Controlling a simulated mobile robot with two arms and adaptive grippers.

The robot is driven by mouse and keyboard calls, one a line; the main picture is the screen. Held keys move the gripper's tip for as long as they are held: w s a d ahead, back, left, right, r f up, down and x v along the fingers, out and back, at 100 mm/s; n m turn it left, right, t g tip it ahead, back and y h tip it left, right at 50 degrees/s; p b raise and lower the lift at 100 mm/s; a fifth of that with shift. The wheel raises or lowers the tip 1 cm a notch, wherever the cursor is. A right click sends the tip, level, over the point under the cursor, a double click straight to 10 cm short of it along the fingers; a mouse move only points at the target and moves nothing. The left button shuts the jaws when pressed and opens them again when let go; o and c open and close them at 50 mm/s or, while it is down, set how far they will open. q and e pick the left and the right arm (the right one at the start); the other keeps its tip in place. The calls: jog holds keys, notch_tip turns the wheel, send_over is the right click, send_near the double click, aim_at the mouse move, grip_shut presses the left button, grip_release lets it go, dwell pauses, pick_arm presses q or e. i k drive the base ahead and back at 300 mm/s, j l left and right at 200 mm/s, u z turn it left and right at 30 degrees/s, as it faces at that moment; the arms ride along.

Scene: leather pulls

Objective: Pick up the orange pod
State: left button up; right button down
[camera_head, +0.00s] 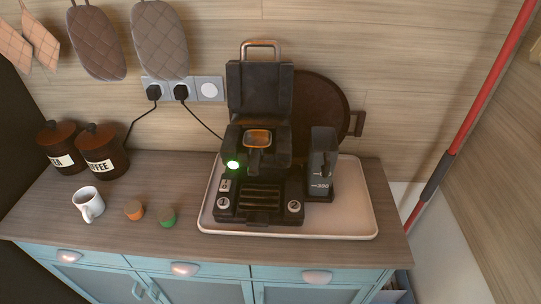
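The orange pod (133,210) is a small capsule with an orange top. It sits on the wooden counter between the white mug (89,204) and a green pod (167,217). The black coffee machine (258,190) stands on a pale tray (345,227) to the right, with its lid raised, an orange-rimmed opening showing and a green light lit. Neither of my grippers shows in the head view.
Two dark canisters (102,150) with brown lids stand at the back left. A measuring water tank (322,165) stands at the machine's right. Cables run from wall sockets (181,90). Bare counter (60,225) lies along the front left edge, above blue drawers (205,271).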

aim_at(134, 210)
jog(key=u, duration=1.25)
